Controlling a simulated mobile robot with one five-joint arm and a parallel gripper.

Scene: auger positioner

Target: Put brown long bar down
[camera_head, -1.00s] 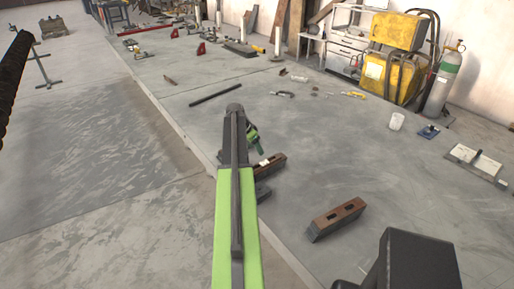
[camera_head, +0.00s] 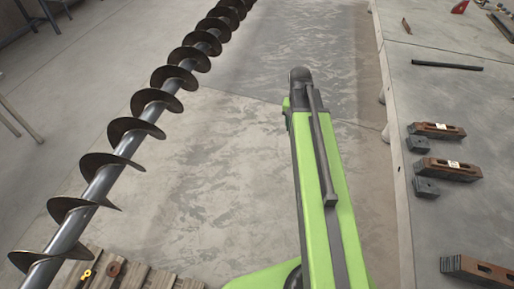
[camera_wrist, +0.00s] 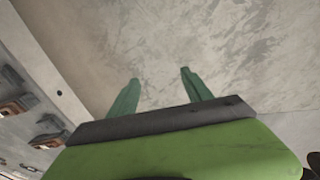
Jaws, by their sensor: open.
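Several brown long bars lie on the grey table at the right of the head view: one with a white label (camera_head: 437,130), a second labelled one in front of it (camera_head: 448,168), and a slotted one at the lower right (camera_head: 478,270), cut off by the edge. I cannot tell which one the task means. My gripper (camera_wrist: 158,83) shows in the wrist view with its two green fingers apart and nothing between them. It is over the bare floor, left of the table and apart from the bars. In the head view my arm hides most of it.
A long auger (camera_head: 130,130) runs diagonally across the left. A slatted wooden pallet (camera_head: 135,273) is at the lower left. Small dark blocks (camera_head: 418,144) and a dark rod (camera_head: 447,65) lie on the table (camera_head: 425,235).

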